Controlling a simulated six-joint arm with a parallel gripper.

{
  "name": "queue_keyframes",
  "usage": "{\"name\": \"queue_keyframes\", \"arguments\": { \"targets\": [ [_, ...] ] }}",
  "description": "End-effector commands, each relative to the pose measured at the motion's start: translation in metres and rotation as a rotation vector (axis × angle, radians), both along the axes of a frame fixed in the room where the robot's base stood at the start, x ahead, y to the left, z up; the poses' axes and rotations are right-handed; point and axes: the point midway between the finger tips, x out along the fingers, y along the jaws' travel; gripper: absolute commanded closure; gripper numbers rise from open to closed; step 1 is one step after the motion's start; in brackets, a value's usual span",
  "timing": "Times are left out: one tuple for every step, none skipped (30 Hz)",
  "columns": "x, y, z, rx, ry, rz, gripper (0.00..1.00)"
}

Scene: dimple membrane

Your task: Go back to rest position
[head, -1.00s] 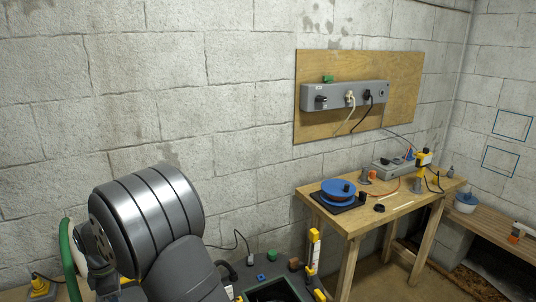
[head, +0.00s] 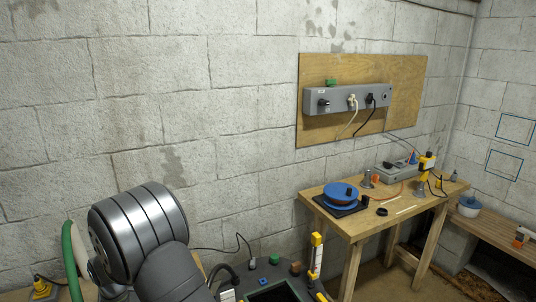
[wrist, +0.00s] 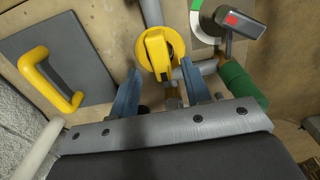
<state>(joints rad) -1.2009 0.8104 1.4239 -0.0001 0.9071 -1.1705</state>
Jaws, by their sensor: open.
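My gripper (wrist: 160,88) shows in the wrist view with its two blue-grey fingers apart. A yellow round valve-like part (wrist: 156,52) on a grey pipe lies beyond and between the fingertips. No object is visibly held, and I cannot tell whether the fingers touch the yellow part. In the head view only my grey arm shows at the lower left; the gripper is out of sight there.
The wrist view shows a grey panel with a yellow handle (wrist: 58,80), a red-marked lever (wrist: 238,22) and a green cylinder (wrist: 240,85) close by. The head view shows a wooden workbench (head: 345,222) at right, with a blue reel (head: 340,193), and a wall power strip (head: 345,98).

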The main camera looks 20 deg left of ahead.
Motion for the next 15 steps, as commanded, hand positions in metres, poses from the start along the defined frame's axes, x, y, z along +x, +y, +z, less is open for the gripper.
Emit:
{"name": "queue_keyframes", "arguments": {
  "targets": [
    [0.0,-0.001,-0.012,-0.004,0.001,0.0,0.56],
    [0.0,-0.001,-0.018,-0.004,0.001,0.0,0.56],
    [0.0,-0.001,-0.026,-0.004,0.001,0.0,0.56],
    [0.0,-0.001,-0.032,-0.005,0.002,0.0,0.56],
    [0.0,0.0,-0.032,-0.001,0.001,-0.016,0.56],
    [0.0,0.0,-0.03,0.001,-0.001,-0.053,0.56],
    [0.0,0.0,-0.03,0.001,-0.001,-0.079,0.56],
    [0.0,0.0,-0.03,0.0,0.0,-0.104,0.56],
    [0.0,0.0,-0.03,0.0,0.0,-0.137,0.56],
    [0.0,0.0,-0.03,0.0,0.0,-0.163,0.56],
    [0.0,0.0,-0.03,0.0,0.0,-0.188,0.56],
    [0.0,0.0,-0.03,0.0,0.0,-0.222,0.56],
    [0.0,0.0,-0.029,0.0,0.0,-0.247,0.56],
    [0.0,0.0,-0.029,0.0,0.0,-0.272,0.56],
    [0.0,0.0,-0.029,0.0,0.0,-0.305,0.56]
  ]
}}
